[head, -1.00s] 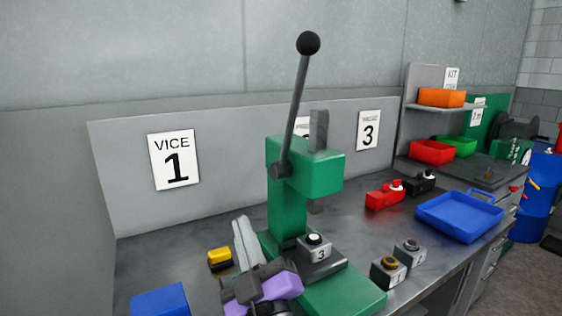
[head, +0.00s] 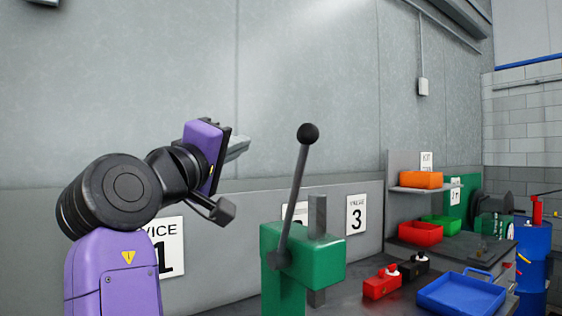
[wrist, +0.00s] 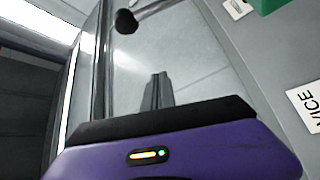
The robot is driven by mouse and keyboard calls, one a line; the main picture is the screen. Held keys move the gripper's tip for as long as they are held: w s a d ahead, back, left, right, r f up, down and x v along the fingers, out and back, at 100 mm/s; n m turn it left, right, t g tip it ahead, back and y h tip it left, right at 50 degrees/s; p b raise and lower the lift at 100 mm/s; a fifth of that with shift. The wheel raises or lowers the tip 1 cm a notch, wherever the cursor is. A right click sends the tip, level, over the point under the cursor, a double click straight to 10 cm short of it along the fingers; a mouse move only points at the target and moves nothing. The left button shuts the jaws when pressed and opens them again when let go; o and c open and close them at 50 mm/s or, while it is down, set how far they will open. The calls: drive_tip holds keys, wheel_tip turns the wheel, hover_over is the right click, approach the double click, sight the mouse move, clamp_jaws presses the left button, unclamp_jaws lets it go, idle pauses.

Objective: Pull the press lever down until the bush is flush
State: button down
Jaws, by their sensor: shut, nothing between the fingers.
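The green arbor press (head: 303,262) stands on the bench, with its grey ram bar (head: 317,215) upright through the head. Its lever (head: 294,200) points up, leaning slightly right, and ends in a black ball knob (head: 308,134). My gripper (head: 246,144) is shut and empty, raised to the left of the knob and apart from it. In the wrist view its closed fingers (wrist: 157,92) point toward the top, with the knob (wrist: 125,21) beyond them. The bush and the press base are below the head view's edge.
A red block (head: 382,285), a black block (head: 414,267) and a blue tray (head: 462,296) lie right of the press. A shelf with an orange bin (head: 421,180) stands farther right. The wall is behind; the air around the knob is clear.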

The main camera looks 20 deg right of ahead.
drive_tip(key=w+d+g+h+p, duration=0.1)
drive_tip(key=w+d+g+p, duration=0.1)
drive_tip(key=w+d, duration=0.6)
drive_tip(key=shift+n, duration=0.3)
drive_tip(key=shift+s+d+f+p, duration=0.1)
drive_tip(key=shift+s+d+f, duration=0.3)
drive_tip(key=shift+s, duration=0.4)
drive_tip(key=shift+s+d+f+p, duration=0.15)
drive_tip(key=shift+s+d+f, duration=0.25)
drive_tip(key=shift+s, duration=0.35)
drive_tip(key=shift+s+d+f+p, duration=0.1)
drive_tip(key=shift+s+d+f, duration=0.3)
drive_tip(key=shift+s, duration=0.4)
